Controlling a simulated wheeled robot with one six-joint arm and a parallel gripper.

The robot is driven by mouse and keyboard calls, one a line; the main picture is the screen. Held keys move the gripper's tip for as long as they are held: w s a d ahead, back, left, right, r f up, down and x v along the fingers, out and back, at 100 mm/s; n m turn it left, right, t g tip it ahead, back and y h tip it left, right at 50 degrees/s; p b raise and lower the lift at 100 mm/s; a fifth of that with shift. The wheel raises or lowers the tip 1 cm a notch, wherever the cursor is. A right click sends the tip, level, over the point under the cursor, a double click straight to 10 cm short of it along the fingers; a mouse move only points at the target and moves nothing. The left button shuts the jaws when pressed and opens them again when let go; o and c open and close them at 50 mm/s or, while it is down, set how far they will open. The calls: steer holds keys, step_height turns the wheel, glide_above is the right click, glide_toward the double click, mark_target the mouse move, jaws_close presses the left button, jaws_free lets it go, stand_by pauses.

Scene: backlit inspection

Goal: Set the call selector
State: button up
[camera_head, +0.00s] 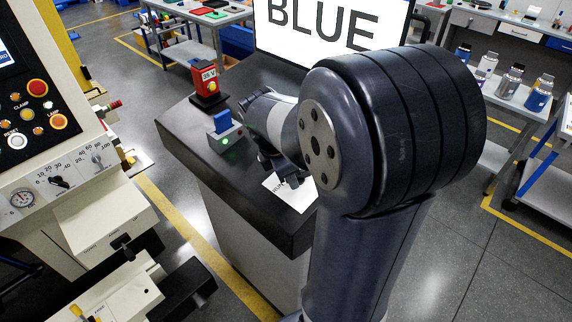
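A grey unit (227,138) with an upright blue block (222,121) and a lit green lamp stands on the dark-topped bench. It may be the call selector, but I can read no label on it. A large white screen (320,25) behind the bench shows the word BLUE. My gripper (268,166) is low over the bench, just right of the grey unit and apart from the blue block. My arm hides much of it, so I cannot tell whether its fingers are open or shut.
A white printed card (290,191) lies near the bench's front edge, partly hidden by my arm. A machine with a button panel (35,100) stands at left. Several bottles (510,80) stand on a right-hand table.

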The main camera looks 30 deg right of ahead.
steer(key=b+v, duration=0.1)
steer(key=v, duration=0.9)
steer(key=shift+r, duration=0.15)
steer(key=shift+m, duration=0.3)
steer(key=p+x, duration=0.1)
steer(key=x, duration=0.9)
steer(key=shift+f, duration=0.4)
steer(key=shift+r, duration=0.1)
steer(key=shift+d+f, duration=0.1)
steer(key=shift+f, duration=0.15)
steer(key=m+b, duration=0.1)
steer(key=m, duration=0.2)
steer(key=shift+w+g+b, duration=0.3)
steer(key=shift+w+b, duration=0.05)
steer(key=shift+b, duration=0.05)
steer(key=shift+w+d+r+m, duration=0.1)
steer(key=shift+m, duration=0.45)
steer(key=shift+d+r+m, duration=0.1)
steer(key=shift+m, duration=0.45)
